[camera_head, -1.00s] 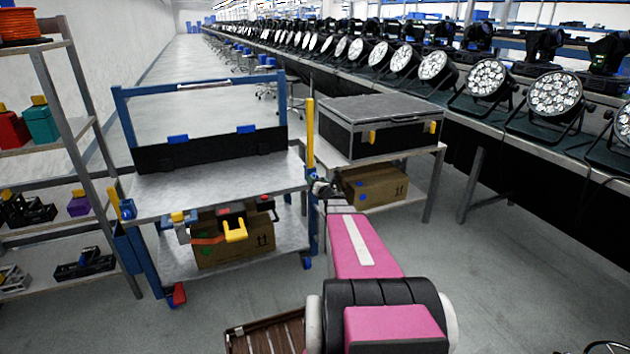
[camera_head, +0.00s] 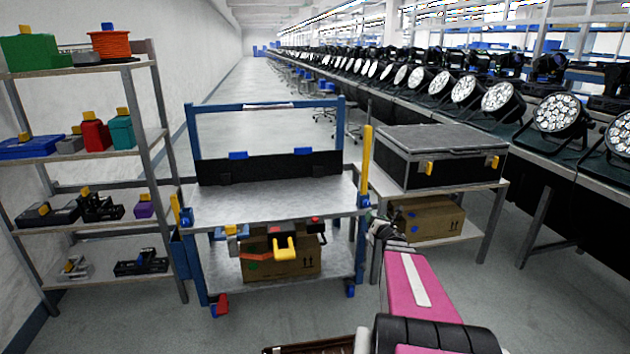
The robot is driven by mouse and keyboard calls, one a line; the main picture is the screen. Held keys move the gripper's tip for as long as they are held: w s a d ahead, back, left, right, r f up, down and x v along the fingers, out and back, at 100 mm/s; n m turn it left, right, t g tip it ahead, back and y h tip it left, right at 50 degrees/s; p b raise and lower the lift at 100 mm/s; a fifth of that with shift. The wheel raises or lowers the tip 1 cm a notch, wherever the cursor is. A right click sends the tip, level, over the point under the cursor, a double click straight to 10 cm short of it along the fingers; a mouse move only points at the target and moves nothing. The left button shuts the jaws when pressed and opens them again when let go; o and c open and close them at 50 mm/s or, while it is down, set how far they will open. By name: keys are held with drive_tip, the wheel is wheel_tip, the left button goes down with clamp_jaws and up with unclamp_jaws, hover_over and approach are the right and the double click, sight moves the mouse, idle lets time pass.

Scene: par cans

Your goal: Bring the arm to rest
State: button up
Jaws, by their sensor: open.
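My arm, with its pink link (camera_head: 410,285), reaches up from the bottom of the head view. My gripper (camera_head: 374,222) is at its far end, small and dark, just right of the blue-framed cart (camera_head: 275,203) and in front of the low table with the black case. It is open, and I see nothing held in it. Its fingers are too small to make out clearly, so I cannot tell how near it is to the cart's edge.
The cart carries a yellow post (camera_head: 365,160) and a cardboard box (camera_head: 290,262) below. A black case (camera_head: 440,158) stands on the table at right. A loaded shelf (camera_head: 150,100) stands left. Par cans (camera_head: 560,115) line the long bench. Floor shows between shelf and cart.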

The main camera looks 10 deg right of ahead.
drive_tip(key=s+a+f+m+g, duration=0.3)
drive_tip(key=s+a+m+g, duration=0.6)
drive_tip(key=m, duration=0.7)
drive_tip(key=s+a+f+m+g, duration=0.3)
drive_tip(key=s+a+m+g, duration=0.6)
drive_tip(key=s+a+m, duration=0.4)
drive_tip(key=a+m, duration=0.1)
drive_tip(key=m, duration=0.2)
drive_tip(key=shift+s+a+f+h, duration=0.15)
drive_tip(key=shift+s+a+h, duration=0.05)
drive_tip(key=shift+a+h, duration=0.15)
